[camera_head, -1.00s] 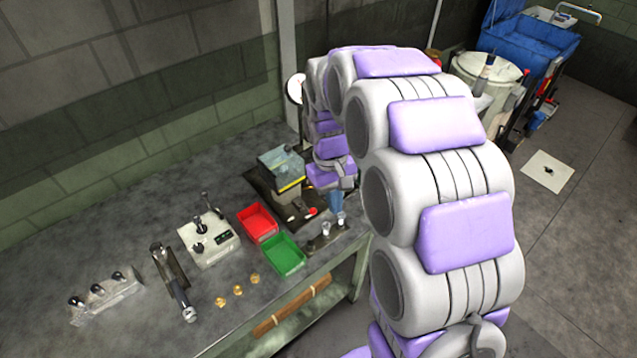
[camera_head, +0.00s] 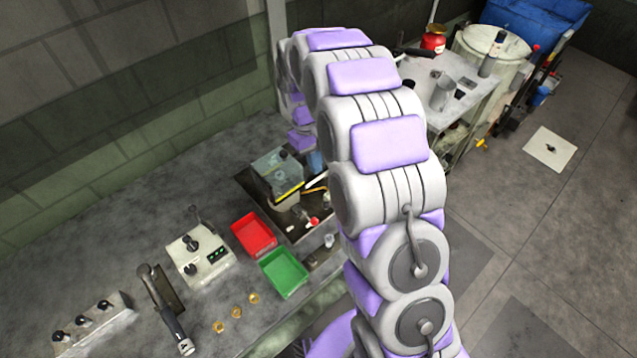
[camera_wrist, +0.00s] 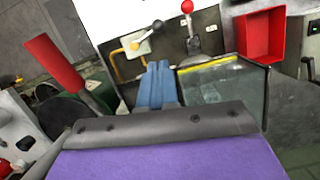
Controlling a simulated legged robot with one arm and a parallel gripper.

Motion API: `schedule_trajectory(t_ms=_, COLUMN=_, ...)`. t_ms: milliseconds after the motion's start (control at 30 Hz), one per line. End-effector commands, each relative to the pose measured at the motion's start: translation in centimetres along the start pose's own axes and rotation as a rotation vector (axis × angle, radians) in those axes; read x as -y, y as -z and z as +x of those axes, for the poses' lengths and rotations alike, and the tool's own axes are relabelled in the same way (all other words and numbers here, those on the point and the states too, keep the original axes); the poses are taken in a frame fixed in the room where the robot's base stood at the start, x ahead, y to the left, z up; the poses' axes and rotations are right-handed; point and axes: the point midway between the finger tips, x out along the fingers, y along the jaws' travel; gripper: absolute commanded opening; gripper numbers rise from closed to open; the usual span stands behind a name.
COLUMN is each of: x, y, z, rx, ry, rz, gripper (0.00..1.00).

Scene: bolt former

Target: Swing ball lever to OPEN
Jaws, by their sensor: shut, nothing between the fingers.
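A lever with a red ball (camera_wrist: 187,7) stands on a dark bracket at the top of the wrist view. Its red ball (camera_head: 314,221) also shows in the head view, in front of the bolt former (camera_head: 278,178). A second small lever with a dark knob (camera_wrist: 157,25) sits on a pale plate to its left. No OPEN mark can be read. My gripper (camera_wrist: 158,66) has blue fingers, shut and empty, below the two levers in the picture and apart from the red ball. In the head view my arm hides most of it.
The former's clear cover (camera_wrist: 220,88) with a yellow edge is right of my fingers. A red handle (camera_wrist: 53,62) stands at left. A red bin (camera_head: 254,233), green bin (camera_head: 284,273) and control box (camera_head: 199,256) stand on the bench. A grey side table (camera_head: 465,85) is at right.

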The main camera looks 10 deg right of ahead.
Motion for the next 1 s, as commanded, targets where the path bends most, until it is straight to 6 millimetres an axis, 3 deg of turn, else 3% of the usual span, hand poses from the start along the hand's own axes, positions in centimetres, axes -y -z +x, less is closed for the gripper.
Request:
schedule_trajectory(t_ms=267, x=0.0, y=0.1, z=0.2, rx=0.002, ry=0.0, rz=0.0, gripper=0.0)
schedule_trajectory(t_ms=433, x=0.0, y=0.2, z=1.5, rx=0.002, ry=0.001, rz=0.0, gripper=0.0)
schedule_trajectory(t_ms=800, x=0.0, y=0.1, z=7.6, rx=0.006, ry=0.002, rz=-0.001, gripper=0.0)
schedule_trajectory(t_ms=1000, x=0.0, y=0.1, z=9.8, rx=0.004, ry=0.001, rz=0.0, gripper=0.0)
